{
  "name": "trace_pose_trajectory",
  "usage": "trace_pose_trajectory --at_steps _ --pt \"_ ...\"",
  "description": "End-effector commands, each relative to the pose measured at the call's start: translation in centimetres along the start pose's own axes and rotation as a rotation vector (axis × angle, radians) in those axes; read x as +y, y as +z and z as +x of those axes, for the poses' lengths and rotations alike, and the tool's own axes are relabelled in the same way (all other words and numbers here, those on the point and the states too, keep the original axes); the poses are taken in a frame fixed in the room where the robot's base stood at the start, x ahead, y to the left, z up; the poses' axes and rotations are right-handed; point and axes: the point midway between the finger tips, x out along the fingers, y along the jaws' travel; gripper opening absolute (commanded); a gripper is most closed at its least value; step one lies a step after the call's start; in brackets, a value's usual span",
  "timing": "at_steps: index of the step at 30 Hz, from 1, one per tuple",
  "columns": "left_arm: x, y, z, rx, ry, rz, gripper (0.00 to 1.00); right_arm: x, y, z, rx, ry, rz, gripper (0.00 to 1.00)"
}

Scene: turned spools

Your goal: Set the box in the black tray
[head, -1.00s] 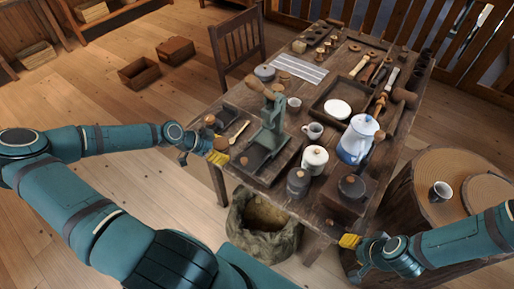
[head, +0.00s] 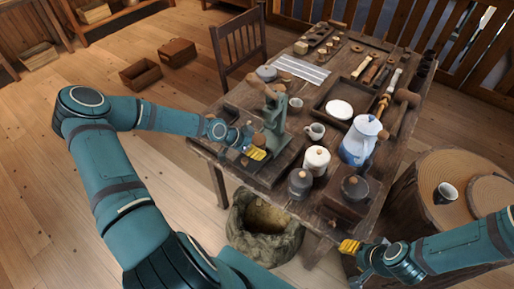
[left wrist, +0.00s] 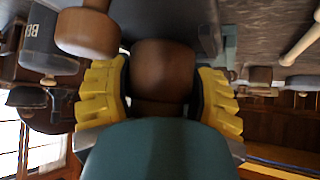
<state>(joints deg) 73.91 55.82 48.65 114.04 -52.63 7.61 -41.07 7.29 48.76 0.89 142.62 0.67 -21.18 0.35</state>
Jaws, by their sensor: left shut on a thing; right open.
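My left gripper (head: 255,153) is shut on a brown, rounded wooden piece (head: 258,139), close to the green press at the table's left side. In the left wrist view, the brown piece (left wrist: 163,75) sits between the yellow fingers. I cannot tell whether it is the box or whether it touches anything below. A dark tray (head: 275,172) lies at the press's foot, partly hidden by my gripper. A smaller black flat piece (head: 232,112) lies behind my left forearm; I cannot tell which is the black tray. My right gripper (head: 349,247) is open and empty off the table's front edge.
The green press (head: 272,112) stands right beside my left gripper. A white lidded jar (head: 316,159), a grey jar (head: 300,181), a cup (head: 315,131), a blue-white pot (head: 360,142) and a dark grinder (head: 353,190) crowd the table's right front. A sack (head: 263,218) stands below.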

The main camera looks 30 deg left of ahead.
Motion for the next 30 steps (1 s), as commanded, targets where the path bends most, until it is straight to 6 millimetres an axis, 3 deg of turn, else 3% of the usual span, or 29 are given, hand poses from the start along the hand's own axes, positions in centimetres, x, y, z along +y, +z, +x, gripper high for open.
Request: trace_pose_trajectory --at_steps 11,12,14,15,25,30 --pt "0.0 0.6 0.6 0.001 0.000 0.001 0.19 0.1 0.1 0.2 -0.002 0.000 -0.001 0.47" --pt "0.0 0.6 0.6 0.001 0.000 0.001 0.69 0.1 0.1 0.2 -0.002 0.000 -0.001 0.47" --pt "0.0 0.6 0.6 0.000 0.000 0.001 0.90 0.1 0.1 0.2 -0.002 0.000 -0.001 0.47" --pt "0.0 0.6 0.6 0.001 0.000 0.001 0.94 0.1 0.1 0.2 -0.002 0.000 -0.001 0.47" --pt "0.0 0.4 0.4 0.001 0.000 0.002 0.94 0.0 0.1 0.1 -0.001 0.000 0.000 0.47" --pt "-0.1 0.5 -1.2 0.000 -0.002 -0.002 0.94 -0.1 -0.1 -0.2 0.002 0.000 0.001 0.47"
